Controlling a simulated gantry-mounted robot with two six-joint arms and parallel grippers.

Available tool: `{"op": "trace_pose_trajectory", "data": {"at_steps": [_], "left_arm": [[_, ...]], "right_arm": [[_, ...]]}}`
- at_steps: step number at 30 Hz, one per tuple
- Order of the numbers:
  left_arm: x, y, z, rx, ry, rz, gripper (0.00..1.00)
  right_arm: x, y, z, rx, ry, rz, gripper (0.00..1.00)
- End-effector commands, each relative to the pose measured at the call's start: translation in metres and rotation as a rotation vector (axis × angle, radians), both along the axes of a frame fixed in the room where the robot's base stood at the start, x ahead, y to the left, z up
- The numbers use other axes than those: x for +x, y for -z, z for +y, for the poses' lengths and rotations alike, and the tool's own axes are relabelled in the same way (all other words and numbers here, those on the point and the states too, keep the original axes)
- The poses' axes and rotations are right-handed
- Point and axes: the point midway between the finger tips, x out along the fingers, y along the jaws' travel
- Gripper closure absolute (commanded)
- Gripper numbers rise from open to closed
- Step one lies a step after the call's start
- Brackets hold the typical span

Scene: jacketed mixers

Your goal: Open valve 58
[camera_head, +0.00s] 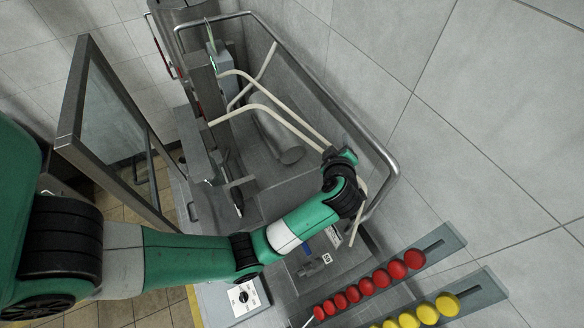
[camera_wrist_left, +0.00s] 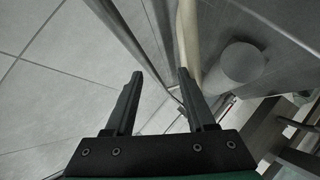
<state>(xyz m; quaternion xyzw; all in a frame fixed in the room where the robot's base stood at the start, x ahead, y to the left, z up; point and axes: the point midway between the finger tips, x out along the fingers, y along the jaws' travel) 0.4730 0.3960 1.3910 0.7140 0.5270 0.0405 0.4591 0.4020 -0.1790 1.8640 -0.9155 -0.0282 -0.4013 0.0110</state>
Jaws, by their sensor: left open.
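My right gripper is not in view.
A bent metal rail (camera_head: 385,160) surrounds the pipes and a grey cylinder (camera_head: 285,140). A framed glass panel (camera_head: 110,110) stands at the left. Red buttons (camera_head: 381,278), yellow buttons (camera_head: 427,313) and a knob panel (camera_head: 245,298) are below. Tiled wall is at the right.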

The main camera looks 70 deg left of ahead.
Motion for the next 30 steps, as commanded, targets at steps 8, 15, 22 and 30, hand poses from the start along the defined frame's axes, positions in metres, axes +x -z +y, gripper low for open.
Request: {"op": "trace_pose_trajectory", "data": {"at_steps": [8, 15, 22, 30], "left_arm": [[-0.113, 0.204, -0.064, -0.473, 0.069, 0.658, 0.45], [-0.134, 0.224, -0.076, -0.545, 0.079, 0.74, 0.45], [-0.136, 0.249, -0.065, -0.545, 0.076, 0.74, 0.45], [-0.138, 0.305, -0.042, -0.544, 0.077, 0.738, 0.45]], "right_arm": [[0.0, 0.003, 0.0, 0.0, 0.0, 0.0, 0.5], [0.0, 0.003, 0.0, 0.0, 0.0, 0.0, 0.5], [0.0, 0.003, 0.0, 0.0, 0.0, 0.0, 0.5], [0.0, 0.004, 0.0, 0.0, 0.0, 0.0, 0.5]]}}
